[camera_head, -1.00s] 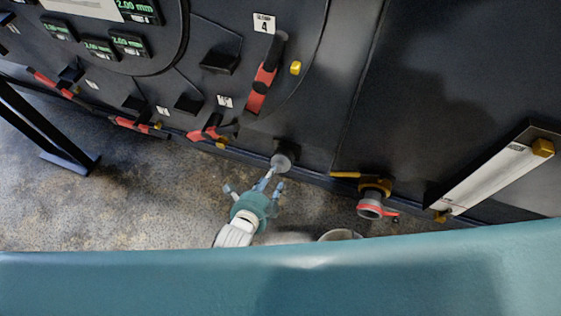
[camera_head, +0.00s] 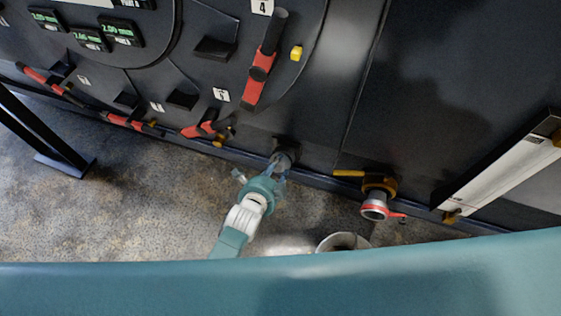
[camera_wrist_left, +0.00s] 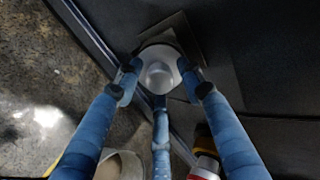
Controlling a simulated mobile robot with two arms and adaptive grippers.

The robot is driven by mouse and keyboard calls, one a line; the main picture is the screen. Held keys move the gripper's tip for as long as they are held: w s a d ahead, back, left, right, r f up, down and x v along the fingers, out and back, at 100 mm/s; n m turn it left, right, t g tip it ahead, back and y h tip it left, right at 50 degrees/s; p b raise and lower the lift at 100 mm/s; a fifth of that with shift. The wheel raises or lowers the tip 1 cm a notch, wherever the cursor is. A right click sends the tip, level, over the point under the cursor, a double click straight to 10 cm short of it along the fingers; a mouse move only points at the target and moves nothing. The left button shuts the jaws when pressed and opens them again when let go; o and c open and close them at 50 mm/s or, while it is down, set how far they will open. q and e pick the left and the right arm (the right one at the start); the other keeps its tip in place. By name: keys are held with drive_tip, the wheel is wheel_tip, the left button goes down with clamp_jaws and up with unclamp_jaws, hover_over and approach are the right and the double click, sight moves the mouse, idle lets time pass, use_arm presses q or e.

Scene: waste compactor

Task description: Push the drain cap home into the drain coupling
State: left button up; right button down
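A grey round cap with a raised middle (camera_wrist_left: 160,75) sits on a mount low on the dark machine wall; in the head view it (camera_head: 283,158) is partly hidden by my left gripper. My left gripper (camera_head: 276,170) points at it, and in the left wrist view its blue fingers (camera_wrist_left: 159,88) are spread around the cap, with gaps to its raised middle. Whether they touch its rim I cannot tell. To the right, a drain coupling (camera_head: 375,208) with a grey open mouth and red lever juts from the wall below a yellow handle. My right gripper is not in view.
A pale bucket (camera_head: 343,242) stands on the floor below the coupling. Red-handled latches (camera_head: 260,75) line the machine front, and a long white bar (camera_head: 500,175) is at right. A dark stand leg (camera_head: 50,135) is at far left. The floor between is clear.

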use_arm(q)
clamp_jaws()
drive_tip(key=shift+s+a+r+p, duration=0.2)
drive_tip(key=shift+s+p, duration=0.1)
drive_tip(key=shift+p, duration=0.2)
idle(0.4)
drive_tip(key=shift+s+a+r+p, duration=0.1)
drive_tip(key=shift+s+r+p, duration=0.2)
drive_tip(key=shift+s+p, duration=0.25)
drive_tip(key=p+v, duration=0.4)
drive_tip(key=v, duration=0.1)
drive_tip(key=shift+w+a, duration=0.1)
idle(0.9)
